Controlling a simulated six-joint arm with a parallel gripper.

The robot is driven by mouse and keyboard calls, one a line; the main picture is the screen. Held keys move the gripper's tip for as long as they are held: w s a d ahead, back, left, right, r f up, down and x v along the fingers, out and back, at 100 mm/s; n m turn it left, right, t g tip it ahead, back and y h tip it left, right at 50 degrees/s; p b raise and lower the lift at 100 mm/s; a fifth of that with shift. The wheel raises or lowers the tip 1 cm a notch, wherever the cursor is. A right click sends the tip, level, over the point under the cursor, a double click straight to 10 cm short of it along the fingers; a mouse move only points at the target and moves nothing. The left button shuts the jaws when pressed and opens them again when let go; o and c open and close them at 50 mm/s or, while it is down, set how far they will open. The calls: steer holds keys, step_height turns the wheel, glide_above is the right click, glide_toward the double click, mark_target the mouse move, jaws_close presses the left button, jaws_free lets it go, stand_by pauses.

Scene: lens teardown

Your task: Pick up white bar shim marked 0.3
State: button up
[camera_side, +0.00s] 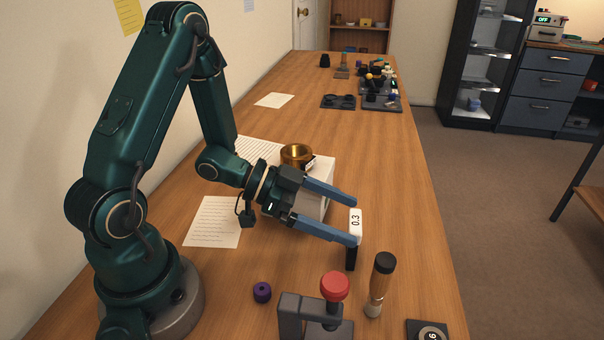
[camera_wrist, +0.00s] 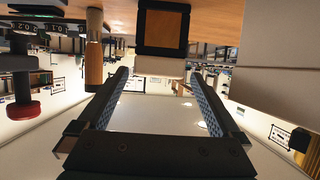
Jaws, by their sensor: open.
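The white bar shim (camera_side: 355,225), marked 0.3, stands upright at the top of a small black stand (camera_side: 351,258). In the wrist view, a pale bar (camera_wrist: 160,66) below a dark frame (camera_wrist: 163,28) looks to be the shim and its stand. My gripper (camera_side: 354,219) is open, its two blue fingers level with the shim and their tips on either side of it. In the wrist view my gripper (camera_wrist: 158,74) shows a wide gap, with the pale bar near the tips. Whether either finger touches the shim is unclear.
A press with a red knob (camera_side: 335,286) and a black-capped wooden-handled tool (camera_side: 381,284) stand close in front. A purple ring (camera_side: 262,292) lies nearby. A brass ring (camera_side: 297,156) sits on a white box (camera_side: 315,206) behind my gripper.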

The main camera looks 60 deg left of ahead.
steer(key=shift+f+x, duration=0.2)
steer(key=shift+x, duration=1.15)
steer(key=shift+f+x, duration=0.15)
steer(key=shift+x, duration=1.2)
steer(key=shift+s, duration=0.2)
steer(key=c, duration=1.2)
steer(key=shift+r, duration=0.15)
